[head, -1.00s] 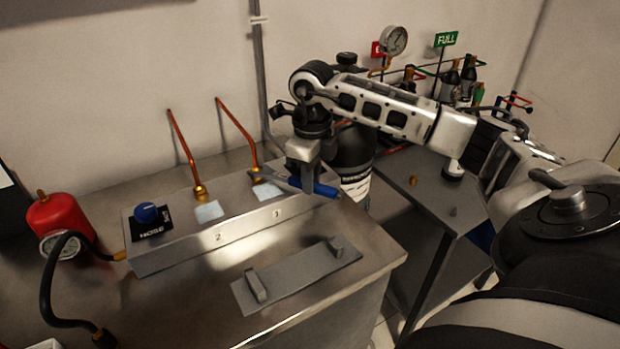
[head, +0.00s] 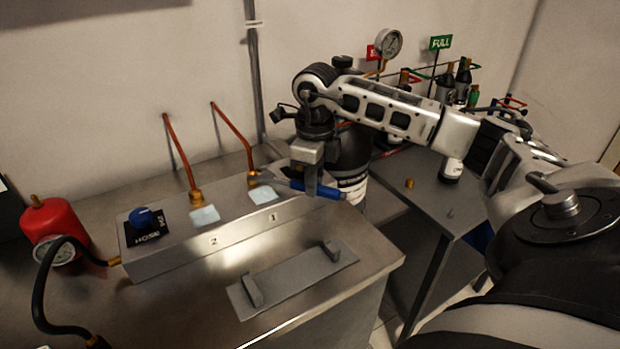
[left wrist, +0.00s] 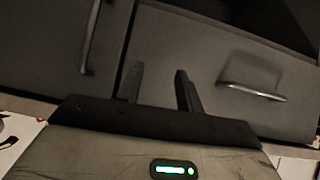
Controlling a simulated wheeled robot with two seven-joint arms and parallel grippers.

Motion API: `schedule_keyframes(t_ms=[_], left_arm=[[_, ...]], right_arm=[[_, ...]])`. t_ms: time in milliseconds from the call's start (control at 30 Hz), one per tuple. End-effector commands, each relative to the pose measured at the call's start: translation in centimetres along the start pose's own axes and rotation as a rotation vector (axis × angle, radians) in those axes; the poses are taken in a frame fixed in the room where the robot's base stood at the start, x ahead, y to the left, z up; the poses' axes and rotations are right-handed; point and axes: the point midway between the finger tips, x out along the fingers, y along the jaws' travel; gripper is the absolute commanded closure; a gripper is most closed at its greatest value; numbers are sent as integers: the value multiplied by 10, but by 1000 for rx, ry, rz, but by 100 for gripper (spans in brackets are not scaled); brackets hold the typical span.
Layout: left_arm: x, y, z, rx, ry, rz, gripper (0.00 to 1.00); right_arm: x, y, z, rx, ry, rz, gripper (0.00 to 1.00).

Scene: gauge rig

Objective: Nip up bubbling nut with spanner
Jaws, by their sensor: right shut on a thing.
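My right gripper (head: 312,186) is shut on the blue-handled spanner (head: 329,192), above the right end of the grey manifold block (head: 170,245). The spanner's grey shaft points left towards the brass nut (head: 253,180) at station 1, under the right copper pipe. I cannot tell whether its jaw is seated on that nut. A second brass nut (head: 196,198) sits under the left copper pipe at station 2. No bubbles can be made out on either nut. My left gripper (left wrist: 158,80) is open and empty in the left wrist view, in front of grey drawers; it is outside the head view.
A grey holder (head: 292,280) with two upright posts lies empty on the steel bench. A red cylinder (head: 52,225) with a gauge and black hose stands left. A blue knob (head: 144,217) is on the block. A dark cylinder (head: 352,160) stands behind my right gripper.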

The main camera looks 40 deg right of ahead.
Motion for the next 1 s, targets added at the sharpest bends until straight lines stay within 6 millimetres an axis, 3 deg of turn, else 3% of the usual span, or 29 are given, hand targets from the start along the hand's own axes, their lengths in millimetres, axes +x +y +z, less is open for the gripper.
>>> schedule_keyframes(t_ms=[1000], left_arm=[[8,-1,10,0,0,0,64]], right_arm=[[0,0,-39,0,1,0,100]])
